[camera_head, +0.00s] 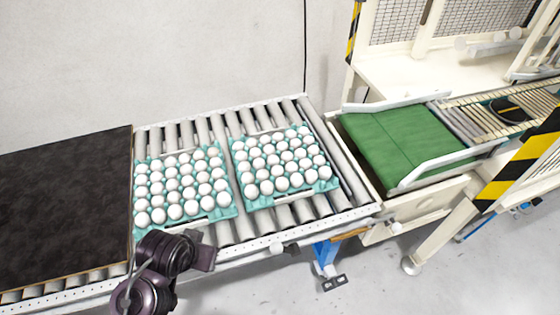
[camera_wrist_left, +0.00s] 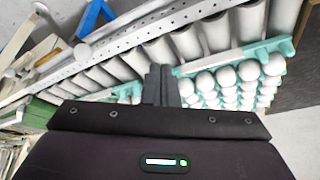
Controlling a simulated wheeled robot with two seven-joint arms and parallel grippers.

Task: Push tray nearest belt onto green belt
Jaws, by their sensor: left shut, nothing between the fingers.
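Two teal trays filled with white eggs sit on the roller conveyor. The tray nearest the belt (camera_head: 247,198) is the right one of the two. The other tray (camera_head: 191,222) is just left of it; it also shows in the left wrist view (camera_wrist_left: 283,45). The green belt (camera_head: 395,140) lies beyond the right end of the rollers, apart from the nearest tray. My left gripper (camera_head: 203,258) is low in the head view at the conveyor's front edge, in front of the left tray. Its fingers (camera_wrist_left: 160,85) are together and empty in the wrist view. My right gripper is not visible.
Bare rollers (camera_head: 342,165) lie between the nearest tray and the belt. A perforated metal rail (camera_head: 290,235) runs along the conveyor's front. A dark board (camera_head: 65,200) covers the left rollers. White guards (camera_head: 440,168) flank the belt.

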